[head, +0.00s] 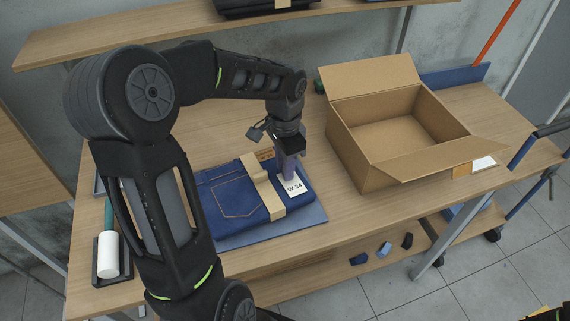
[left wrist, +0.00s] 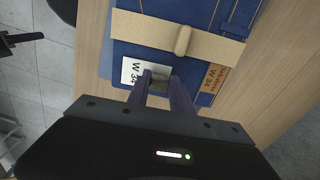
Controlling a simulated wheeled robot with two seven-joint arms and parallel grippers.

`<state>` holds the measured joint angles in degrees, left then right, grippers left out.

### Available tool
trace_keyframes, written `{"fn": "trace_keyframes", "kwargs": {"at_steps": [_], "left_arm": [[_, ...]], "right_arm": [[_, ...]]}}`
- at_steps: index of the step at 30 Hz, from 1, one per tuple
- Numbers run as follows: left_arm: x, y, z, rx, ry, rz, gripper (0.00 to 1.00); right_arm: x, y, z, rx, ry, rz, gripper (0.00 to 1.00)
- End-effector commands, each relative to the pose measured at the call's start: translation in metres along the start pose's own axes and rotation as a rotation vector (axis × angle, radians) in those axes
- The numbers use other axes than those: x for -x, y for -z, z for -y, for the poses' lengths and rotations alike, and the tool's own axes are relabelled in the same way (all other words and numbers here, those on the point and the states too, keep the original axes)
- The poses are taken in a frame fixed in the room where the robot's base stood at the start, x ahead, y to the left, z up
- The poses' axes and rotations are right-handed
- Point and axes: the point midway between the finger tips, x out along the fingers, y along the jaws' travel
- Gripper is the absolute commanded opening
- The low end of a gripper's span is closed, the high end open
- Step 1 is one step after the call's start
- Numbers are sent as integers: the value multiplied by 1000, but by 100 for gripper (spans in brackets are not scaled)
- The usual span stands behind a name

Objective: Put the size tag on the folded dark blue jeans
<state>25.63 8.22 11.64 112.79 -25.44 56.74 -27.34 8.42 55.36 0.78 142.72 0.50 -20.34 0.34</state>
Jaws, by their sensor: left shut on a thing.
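The folded dark blue jeans (head: 228,194) lie on a blue-grey mat on the table, with a tan paper band (head: 262,186) around them. The white size tag (head: 295,187), printed W 34, is at the right part of the jeans. My left gripper (head: 288,176) points down over the jeans and is shut on the tag's edge. In the left wrist view the tag (left wrist: 131,71) shows beside the fingertips (left wrist: 160,80), over the denim; I cannot tell whether it touches the cloth. A brown waist label (left wrist: 216,76) reads W 34.
An open, empty cardboard box (head: 365,145) stands right of the jeans. A white roll (head: 108,254) in a dark tray is at the table's left edge. A shelf (head: 150,35) runs above the back. Small dark and blue items (head: 384,249) lie on a lower shelf.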

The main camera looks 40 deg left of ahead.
Motion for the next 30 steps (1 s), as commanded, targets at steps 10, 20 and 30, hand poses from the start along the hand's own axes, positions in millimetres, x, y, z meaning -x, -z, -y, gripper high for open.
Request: {"fn": "trace_keyframes", "kwargs": {"at_steps": [10, 20, 30], "left_arm": [[0, 0, 0, 0, 0, 0, 48], [6, 1, 0, 0, 2, -1, 48], [63, 1, 0, -1, 3, -5, 48]], "right_arm": [[0, 0, 0, 0, 1, 0, 0], [1, 0, 0, 0, 0, 0, 0], [-4, 1, -1, 1, 2, -1, 0]]}}
